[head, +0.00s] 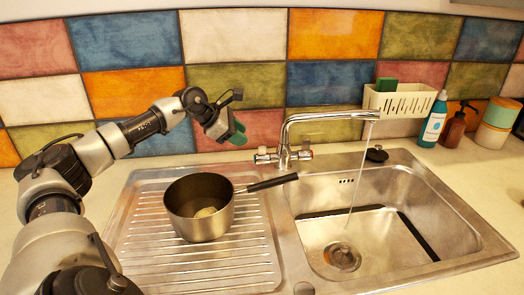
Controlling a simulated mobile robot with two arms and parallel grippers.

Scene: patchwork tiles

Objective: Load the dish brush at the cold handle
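The steel tap (288,140) stands behind the sink, with a small handle on its left (263,156) and another on its right (305,152). I cannot tell which is cold. Water runs from its spout into the basin. I cannot make out a dish brush. My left gripper (235,132) is in front of the tiled wall, above and left of the tap, apart from its handles. Something dark green shows at its fingertips; I cannot tell whether it is held. My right gripper is out of view.
A steel saucepan (198,222) stands on the ribbed drainer (140,245), its dark handle pointing towards the tap. The basin (405,185) is at right. A cream caddy (399,102), a teal bottle (434,122), a brown dispenser (456,127) and stacked containers (494,127) stand behind.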

